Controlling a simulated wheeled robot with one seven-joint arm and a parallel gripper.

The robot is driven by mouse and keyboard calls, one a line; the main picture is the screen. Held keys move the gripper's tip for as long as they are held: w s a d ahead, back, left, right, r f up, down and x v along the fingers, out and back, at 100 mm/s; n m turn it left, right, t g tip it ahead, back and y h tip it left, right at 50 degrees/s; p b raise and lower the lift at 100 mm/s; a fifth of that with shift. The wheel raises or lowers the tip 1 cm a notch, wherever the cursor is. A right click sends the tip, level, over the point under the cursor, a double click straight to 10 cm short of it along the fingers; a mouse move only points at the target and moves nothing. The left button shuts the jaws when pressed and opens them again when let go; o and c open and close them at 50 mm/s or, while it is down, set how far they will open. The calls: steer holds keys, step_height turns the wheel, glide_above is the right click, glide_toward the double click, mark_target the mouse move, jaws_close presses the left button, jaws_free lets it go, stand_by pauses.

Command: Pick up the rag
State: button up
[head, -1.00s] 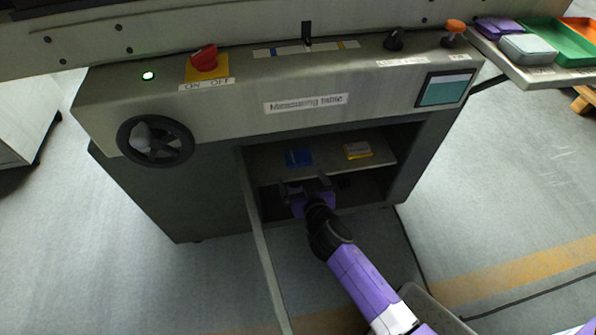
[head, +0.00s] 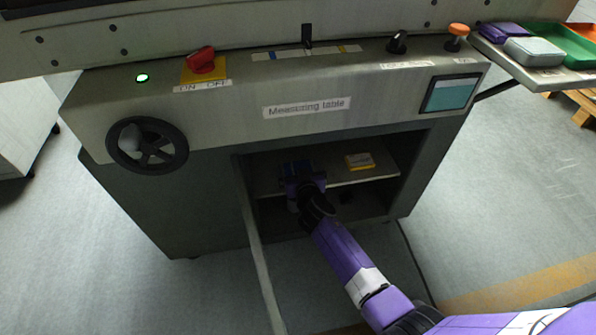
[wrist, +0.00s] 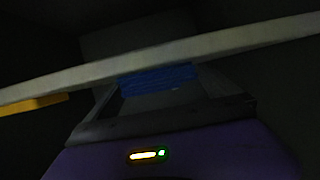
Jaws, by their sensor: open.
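A blue thing that looks like the rag (wrist: 158,80) shows in the wrist view at the pale edge of the shelf (wrist: 225,45). In the head view my gripper covers most or all of it. My gripper (head: 303,172) is open and inside the open cabinet, at the front of the shelf. In the wrist view the dark fingers of my gripper (wrist: 160,90) stand apart on either side of the blue rag. I cannot tell whether they touch it.
A yellow-and-white box (head: 360,161) lies on the shelf to the right and shows as a yellow strip (wrist: 33,104) in the wrist view. The open cabinet door (head: 258,245) stands left of my arm. The measuring table's body (head: 305,107) overhangs the opening.

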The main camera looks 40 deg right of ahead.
steer(key=c, duration=1.3)
